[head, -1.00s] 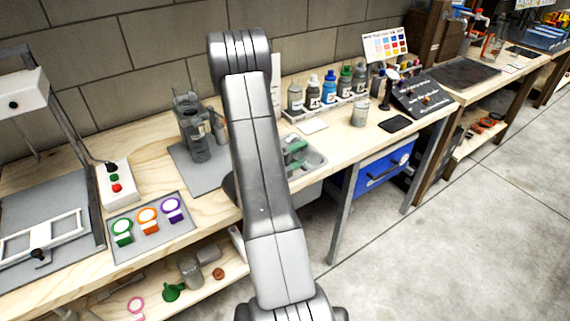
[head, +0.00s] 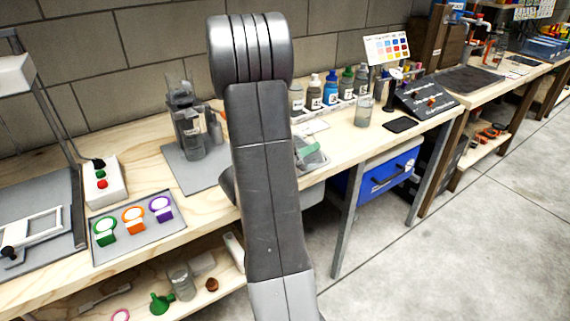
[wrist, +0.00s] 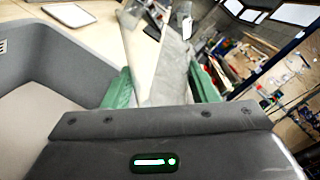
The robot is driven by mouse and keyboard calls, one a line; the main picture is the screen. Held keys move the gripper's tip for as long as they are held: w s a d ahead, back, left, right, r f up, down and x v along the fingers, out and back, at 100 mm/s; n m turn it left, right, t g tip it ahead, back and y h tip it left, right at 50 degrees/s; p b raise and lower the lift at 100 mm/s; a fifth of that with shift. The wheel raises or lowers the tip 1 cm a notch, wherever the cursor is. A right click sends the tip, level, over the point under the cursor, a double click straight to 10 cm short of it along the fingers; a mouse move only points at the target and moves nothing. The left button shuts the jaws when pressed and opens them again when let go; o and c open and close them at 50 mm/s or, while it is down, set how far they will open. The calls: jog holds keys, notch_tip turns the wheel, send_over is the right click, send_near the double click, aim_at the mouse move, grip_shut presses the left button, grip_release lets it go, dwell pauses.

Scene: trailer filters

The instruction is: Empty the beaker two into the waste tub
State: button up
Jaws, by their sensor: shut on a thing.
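In the wrist view my gripper (wrist: 160,88) has green fingers shut on a clear beaker (wrist: 172,65), which looks tilted. I cannot read a number on it or see how much it holds. A grey tub (wrist: 72,14) fills the left of the wrist view, its pale floor beside and below the fingers; it looks like the waste tub.
Another clear beaker (head: 364,111) stands on the bench, left of a black pad (head: 399,125). Several bottles (head: 331,88) stand in a rack behind it. A blue drawer (head: 387,173) is under the bench.

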aim_at(314, 154)
jog(key=shift+s+d+f+m+b, duration=0.1)
jog(key=shift+s+f+m+b, duration=0.05)
jog(key=shift+m+b, duration=0.3)
jog(key=shift+s+d+f+m+b, duration=0.35)
jog(key=shift+m+b, duration=0.5)
jog(key=shift+b, duration=0.35)
jog(key=shift+s+d+r+m+b, duration=0.25)
jog(key=shift+r+m+b, duration=0.15)
jog(key=shift+m+b, duration=0.35)
jog(key=shift+s+d+f+m+b, duration=0.2)
jog(key=shift+f+m+b, duration=0.25)
jog(key=shift+m+b, duration=0.6)
jog(key=shift+b, duration=0.5)
jog(key=shift+s+d+r+m+b, duration=0.2)
jog(key=shift+r+m+b, duration=0.3)
jog(key=shift+m, duration=0.2)
jog(key=shift+r, duration=0.3)
notch_tip(314, 154, up, 5)
jog(key=p, duration=0.4)
jog(key=shift+f, duration=0.2)
